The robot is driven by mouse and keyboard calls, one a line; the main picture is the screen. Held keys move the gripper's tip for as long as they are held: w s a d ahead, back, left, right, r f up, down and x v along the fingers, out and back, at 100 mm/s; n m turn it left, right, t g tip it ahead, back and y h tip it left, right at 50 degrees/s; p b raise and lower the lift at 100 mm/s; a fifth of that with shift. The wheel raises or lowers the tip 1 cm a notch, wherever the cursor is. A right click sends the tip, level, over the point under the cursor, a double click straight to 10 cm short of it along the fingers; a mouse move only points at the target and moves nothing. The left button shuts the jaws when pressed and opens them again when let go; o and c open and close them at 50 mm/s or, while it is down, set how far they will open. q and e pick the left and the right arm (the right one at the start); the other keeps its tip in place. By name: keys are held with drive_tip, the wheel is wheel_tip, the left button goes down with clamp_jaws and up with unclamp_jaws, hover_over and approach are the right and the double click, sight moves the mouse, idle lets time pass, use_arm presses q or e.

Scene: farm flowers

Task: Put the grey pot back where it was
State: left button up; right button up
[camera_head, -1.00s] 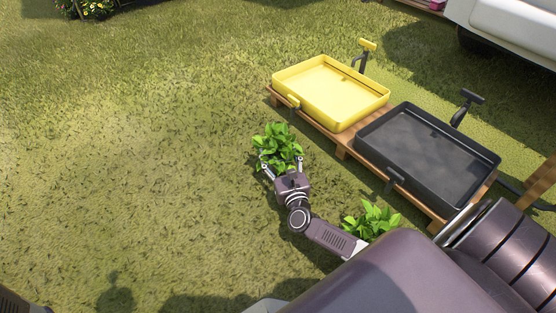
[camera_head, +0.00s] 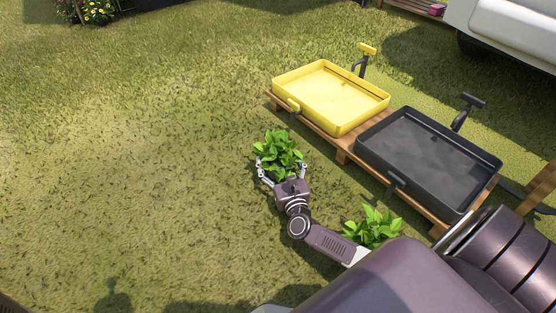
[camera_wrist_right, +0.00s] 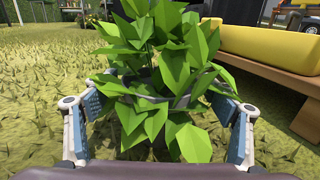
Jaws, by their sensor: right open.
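A leafy green plant (camera_head: 278,152) stands on the grass left of the pallet in the head view. In the wrist view its leaves (camera_wrist_right: 175,60) fill the middle, and a little of a grey pot rim (camera_wrist_right: 182,102) shows between them. The rest of the pot is hidden by leaves. My right gripper (camera_head: 281,168) is open, with one finger on each side of the plant. In the wrist view the right gripper's pads (camera_wrist_right: 158,105) stand apart to the left and right of the pot. My left gripper is out of view.
A yellow tray (camera_head: 283,91) and a black tray (camera_head: 478,197) sit on a wooden pallet (camera_head: 343,156) to the right. A second leafy plant (camera_head: 373,227) stands beside my right forearm. The grass at left is clear. A white vehicle (camera_head: 515,30) is at top right.

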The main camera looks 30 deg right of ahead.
drive_tip(key=p+v, duration=0.5)
drive_tip(key=v, duration=0.5)
drive_tip(key=shift+s+a+r, duration=0.1)
drive_tip(key=shift+s+r, duration=0.1)
drive_tip(key=shift+s, duration=0.2)
drive_tip(key=shift+s+a+f+p, duration=0.1)
drive_tip(key=shift+s+a+p, duration=0.1)
drive_tip(key=shift+s+p, duration=0.3)
drive_tip(key=shift+s, duration=0.1)
